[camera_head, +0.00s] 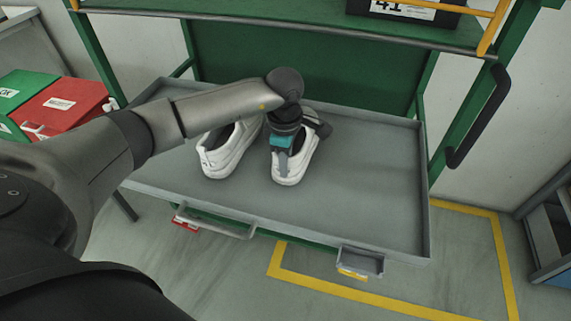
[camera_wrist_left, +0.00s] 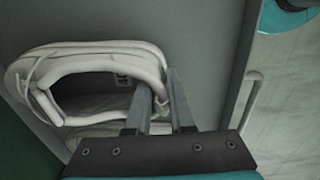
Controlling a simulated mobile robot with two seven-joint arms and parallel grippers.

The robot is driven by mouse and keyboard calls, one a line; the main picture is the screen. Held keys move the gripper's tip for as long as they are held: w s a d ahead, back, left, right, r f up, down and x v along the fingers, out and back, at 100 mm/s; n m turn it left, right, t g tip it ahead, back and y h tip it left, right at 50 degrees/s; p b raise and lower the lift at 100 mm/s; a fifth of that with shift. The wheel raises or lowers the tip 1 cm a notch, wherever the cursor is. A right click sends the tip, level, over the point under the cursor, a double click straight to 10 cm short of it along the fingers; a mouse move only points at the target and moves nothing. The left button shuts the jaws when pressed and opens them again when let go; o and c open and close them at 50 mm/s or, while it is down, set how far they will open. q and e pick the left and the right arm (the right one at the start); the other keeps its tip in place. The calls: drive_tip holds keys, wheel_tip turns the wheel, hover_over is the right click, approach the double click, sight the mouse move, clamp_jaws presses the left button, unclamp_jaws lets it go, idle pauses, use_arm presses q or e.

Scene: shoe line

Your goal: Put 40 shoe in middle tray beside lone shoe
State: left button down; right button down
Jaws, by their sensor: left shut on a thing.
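Two white shoes are side by side on the grey tray (camera_head: 375,185). The left shoe (camera_head: 222,160) lies partly behind my left arm. My left gripper (camera_head: 283,158) is shut on the heel of the right shoe (camera_head: 294,168), which is on or just above the tray floor. In the left wrist view, one finger of the gripper (camera_wrist_left: 162,112) is inside the opening of the held shoe (camera_wrist_left: 95,52) and the other is outside its heel. My right gripper is not in view.
The right part of the tray is bare. A green shelf above holds a dark box marked 41 (camera_head: 402,9). A red box (camera_head: 62,106) and a green box (camera_head: 25,92) stand at the left. A dark handle (camera_head: 478,117) is on the right post.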

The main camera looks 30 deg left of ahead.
use_arm(q)
drive_tip(key=shift+w+r, duration=0.1)
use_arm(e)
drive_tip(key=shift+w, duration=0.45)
use_arm(q)
drive_tip(key=c, duration=1.2)
unclamp_jaws()
drive_tip(key=o, duration=0.4)
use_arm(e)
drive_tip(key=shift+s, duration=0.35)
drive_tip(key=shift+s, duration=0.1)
